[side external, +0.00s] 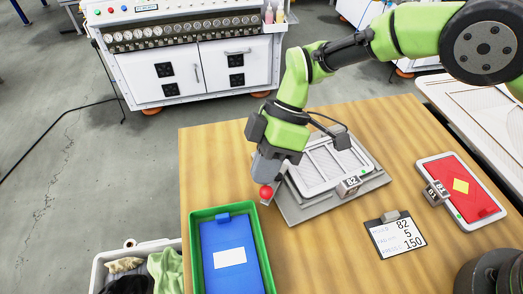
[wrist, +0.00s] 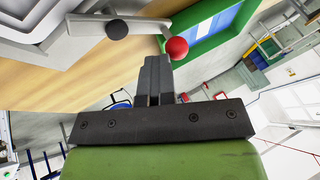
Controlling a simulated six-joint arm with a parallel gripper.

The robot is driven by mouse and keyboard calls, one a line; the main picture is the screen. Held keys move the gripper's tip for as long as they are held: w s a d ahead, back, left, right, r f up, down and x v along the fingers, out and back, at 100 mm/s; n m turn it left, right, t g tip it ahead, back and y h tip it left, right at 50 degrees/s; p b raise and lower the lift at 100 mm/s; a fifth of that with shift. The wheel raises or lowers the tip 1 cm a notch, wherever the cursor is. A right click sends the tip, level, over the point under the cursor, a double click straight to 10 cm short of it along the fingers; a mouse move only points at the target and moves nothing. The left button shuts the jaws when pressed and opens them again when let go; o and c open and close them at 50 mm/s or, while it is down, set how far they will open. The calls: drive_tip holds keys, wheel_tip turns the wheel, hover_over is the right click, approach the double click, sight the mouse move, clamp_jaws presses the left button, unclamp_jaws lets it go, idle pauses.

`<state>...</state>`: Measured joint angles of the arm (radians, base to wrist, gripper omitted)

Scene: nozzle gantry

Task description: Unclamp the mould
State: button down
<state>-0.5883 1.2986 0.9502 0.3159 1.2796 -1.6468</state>
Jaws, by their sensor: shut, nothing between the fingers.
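The mould (side external: 322,166), a light frame with ribbed panels and a tag reading 82, lies on a grey base plate (side external: 307,212) on the wooden table. A clamp lever with a red ball knob (side external: 266,191) is at the plate's left corner. In the wrist view the red knob (wrist: 177,47) is on the end of a grey lever arm (wrist: 140,22), by a dark round cap (wrist: 117,28). My gripper (side external: 264,176) is shut and empty, its fingertips close beside the knob. It also shows in the wrist view (wrist: 156,62). Whether fingers and knob touch I cannot tell.
A green tray (side external: 262,248) holding a blue mould (side external: 220,242) stands at the front left. A clipboard (side external: 396,238) and a red mould (side external: 475,200) lie to the right. A bin (side external: 97,275) of cloths stands at the lower left. Bare wood surrounds the plate.

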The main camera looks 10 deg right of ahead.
drive_tip(key=shift+s+f+n+g+h, duration=0.1)
drive_tip(key=shift+s+n+g+h, duration=0.3)
drive_tip(key=shift+n, duration=0.3)
drive_tip(key=shift+s+d+n+g+h, duration=0.2)
drive_tip(key=shift+n+g+h, duration=0.1)
drive_tip(key=shift+n, duration=0.5)
drive_tip(key=shift+s+d, duration=0.15)
drive_tip(key=shift+d, duration=0.1)
idle(0.3)
idle(1.2)
drive_tip(key=v, duration=1)
idle(0.3)
